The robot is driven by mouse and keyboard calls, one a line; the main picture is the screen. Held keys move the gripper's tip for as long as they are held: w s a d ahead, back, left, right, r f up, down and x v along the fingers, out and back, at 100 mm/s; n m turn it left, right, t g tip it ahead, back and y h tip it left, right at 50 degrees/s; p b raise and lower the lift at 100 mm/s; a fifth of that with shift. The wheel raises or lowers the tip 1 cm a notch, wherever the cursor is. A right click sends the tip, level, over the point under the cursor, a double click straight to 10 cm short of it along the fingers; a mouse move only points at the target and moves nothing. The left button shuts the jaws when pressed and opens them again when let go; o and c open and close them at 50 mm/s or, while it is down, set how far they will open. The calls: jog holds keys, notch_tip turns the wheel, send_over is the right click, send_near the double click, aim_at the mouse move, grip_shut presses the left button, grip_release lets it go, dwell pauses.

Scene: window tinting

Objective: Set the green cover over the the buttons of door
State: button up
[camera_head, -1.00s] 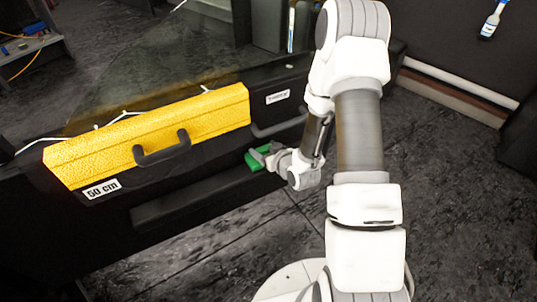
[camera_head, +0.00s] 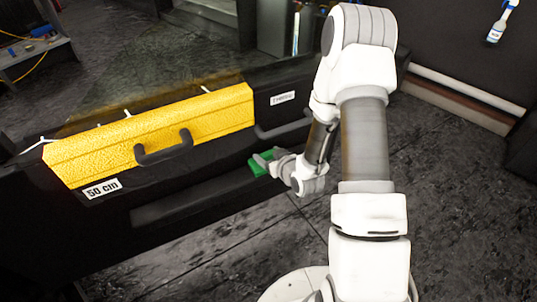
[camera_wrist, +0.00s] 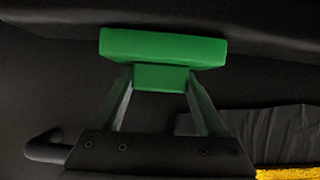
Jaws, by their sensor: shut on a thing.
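The green cover (camera_head: 260,163) is held at the end of my arm, in front of the black door panel (camera_head: 220,176). In the wrist view the green cover (camera_wrist: 163,47) is a wide block with a narrower stub. My gripper (camera_wrist: 161,78) is shut on that stub, one finger on each side. In the head view my gripper (camera_head: 273,162) is to the right of the yellow piece, below the door's right handle (camera_head: 284,130). The door's buttons cannot be made out; whether the cover touches the door is unclear.
A yellow textured piece (camera_head: 150,135) with a black handle (camera_head: 163,150) lies along the door top. Glass rises behind. Dark floor is clear in front. A spray bottle (camera_head: 501,22) is at the upper right.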

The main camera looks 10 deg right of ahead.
jog(key=shift+f, duration=0.3)
jog(key=o, duration=1.3)
jog(key=shift+r, duration=0.1)
jog(key=shift+p+v, duration=7.1)
jog(key=shift+v, duration=1.65)
